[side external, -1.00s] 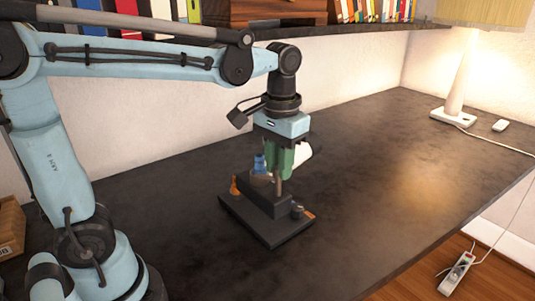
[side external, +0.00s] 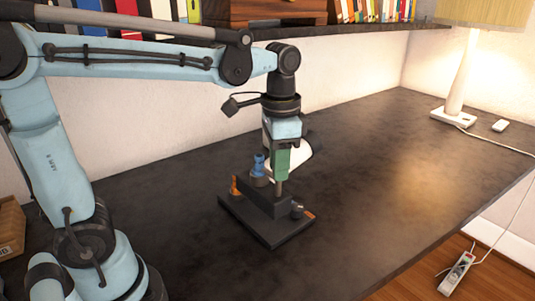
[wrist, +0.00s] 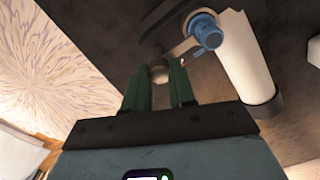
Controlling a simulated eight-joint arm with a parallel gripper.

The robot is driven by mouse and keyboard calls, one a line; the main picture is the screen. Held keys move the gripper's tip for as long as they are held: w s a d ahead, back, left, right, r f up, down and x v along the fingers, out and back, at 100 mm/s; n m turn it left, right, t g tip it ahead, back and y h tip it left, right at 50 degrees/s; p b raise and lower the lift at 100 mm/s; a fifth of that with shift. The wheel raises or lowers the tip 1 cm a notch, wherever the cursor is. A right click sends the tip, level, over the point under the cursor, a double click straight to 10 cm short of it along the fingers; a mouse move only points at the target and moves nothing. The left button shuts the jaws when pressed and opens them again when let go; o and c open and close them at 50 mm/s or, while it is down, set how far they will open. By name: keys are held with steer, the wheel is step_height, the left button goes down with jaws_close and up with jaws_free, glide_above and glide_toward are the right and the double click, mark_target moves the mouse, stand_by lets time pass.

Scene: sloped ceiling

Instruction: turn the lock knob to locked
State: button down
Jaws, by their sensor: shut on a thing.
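A dark lock device on a flat black base plate (side external: 262,233) sits on the table in the side external view. My gripper (side external: 280,178) points straight down over its raised block, with green fingers. It is shut on a grey round knob (side external: 279,188), taken here as the lock knob, which stands upright on the block. In the wrist view my gripper (wrist: 160,78) has a finger on either side of the grey knob (wrist: 158,73). The fingers partly hide it, and I cannot read its locked or unlocked position.
A blue knob (side external: 258,166) and an orange part (side external: 234,187) stand at the device's left. A small dark knob (side external: 297,211) and an orange patch (side external: 309,215) are at its right. A white cylinder (side external: 297,155) is close behind my gripper.

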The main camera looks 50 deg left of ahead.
stand_by(0.4)
steer(key=c, duration=0.9)
jaws_free()
step_height(320, 180, up, 12)
steer(key=shift+r, duration=0.1)
steer(key=shift+f, duration=6.15)
steer(key=shift+r, duration=0.1)
